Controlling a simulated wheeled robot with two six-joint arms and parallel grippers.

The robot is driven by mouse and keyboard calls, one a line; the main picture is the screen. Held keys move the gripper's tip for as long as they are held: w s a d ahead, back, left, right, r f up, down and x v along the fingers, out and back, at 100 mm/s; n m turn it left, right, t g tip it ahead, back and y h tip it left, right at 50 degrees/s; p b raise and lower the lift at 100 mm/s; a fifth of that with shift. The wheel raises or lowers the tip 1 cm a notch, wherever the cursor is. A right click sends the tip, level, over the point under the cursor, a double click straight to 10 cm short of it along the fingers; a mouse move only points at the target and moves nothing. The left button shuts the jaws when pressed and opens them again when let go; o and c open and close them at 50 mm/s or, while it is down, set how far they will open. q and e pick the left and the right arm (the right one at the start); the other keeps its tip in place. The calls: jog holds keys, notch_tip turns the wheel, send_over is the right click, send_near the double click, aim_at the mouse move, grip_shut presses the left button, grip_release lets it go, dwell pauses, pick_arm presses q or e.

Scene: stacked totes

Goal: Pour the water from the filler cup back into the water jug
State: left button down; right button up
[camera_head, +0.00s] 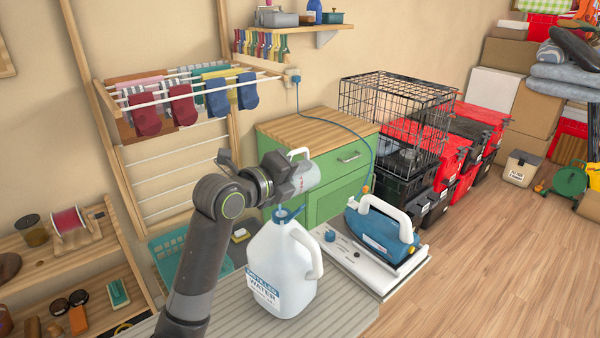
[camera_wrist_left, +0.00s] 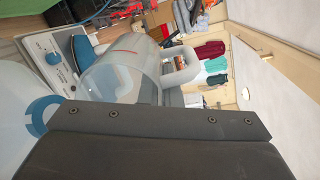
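The white water jug (camera_head: 272,255) stands upright on the ribbed grey surface, with a blue label and a blue piece at its mouth. Part of it shows at the left edge of the left wrist view (camera_wrist_left: 22,135). My left gripper (camera_head: 290,177) is above and behind the jug, shut on the filler cup (camera_head: 308,178). The cup is clear with a white handle and a red mark, and fills the middle of the left wrist view (camera_wrist_left: 120,75). My right gripper is out of view.
A blue iron (camera_head: 380,232) rests on a white base right of the jug. A green cabinet (camera_head: 335,200) with a wooden top stands behind. A sock rack (camera_head: 190,90) hangs on the wall. A teal basket (camera_head: 165,270) lies left of my left arm.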

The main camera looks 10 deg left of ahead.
pick_arm(q)
jog(key=shift+w+d+r+g+p, duration=0.1)
jog(key=shift+w+r+g+p, duration=0.25)
jog(key=shift+p, duration=0.55)
jog(key=shift+d+r+g+y+p, duration=0.15)
jog(key=shift+g+y+p, duration=0.15)
jog(key=shift+p, duration=0.2)
